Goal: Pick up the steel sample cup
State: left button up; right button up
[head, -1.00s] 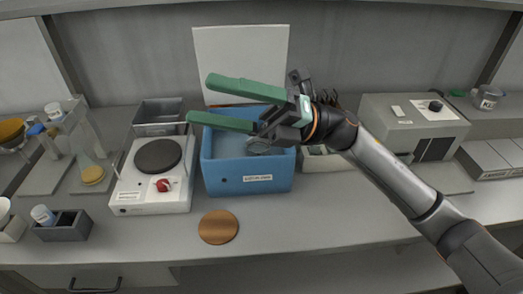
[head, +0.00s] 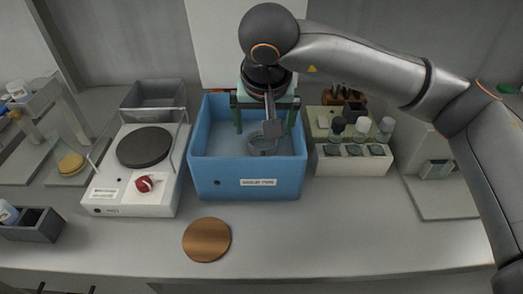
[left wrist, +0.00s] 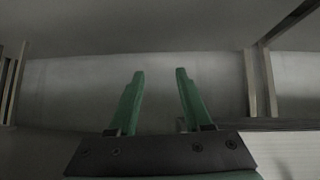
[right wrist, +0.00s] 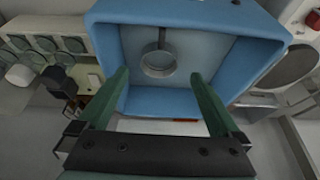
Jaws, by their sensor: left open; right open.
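The steel sample cup (head: 262,143) sits inside the blue tub (head: 247,182), toward its right side. It also shows in the right wrist view (right wrist: 158,64) as a round open rim with a bar reaching up to the tub wall. My right gripper (head: 264,125) points down over the tub's back part, fingers spread and empty. In the right wrist view its green fingers (right wrist: 160,82) lie either side of the cup's line, with the cup beyond the tips. My left gripper (left wrist: 160,75) is open and empty in the left wrist view, facing grey surfaces; the head view does not show it.
A hot plate (head: 137,170) with a red knob stands left of the tub. A bottle rack (head: 350,160) stands close on its right. A round wooden disc (head: 207,240) lies in front. The bench front right of the disc is clear.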

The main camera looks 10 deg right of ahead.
jog(key=x, duration=0.6)
jog(key=shift+w+d+f, duration=0.1)
jog(key=shift+d+f, duration=0.15)
jog(key=shift+a+x, duration=0.2)
jog(key=shift+x, duration=2.85)
jog(key=shift+w, duration=0.15)
jog(key=shift+c, duration=0.2)
jog(key=shift+r, duration=0.1)
jog(key=c, duration=1.4)
jog(key=shift+r, duration=0.1)
jog(key=shift+c, duration=0.6)
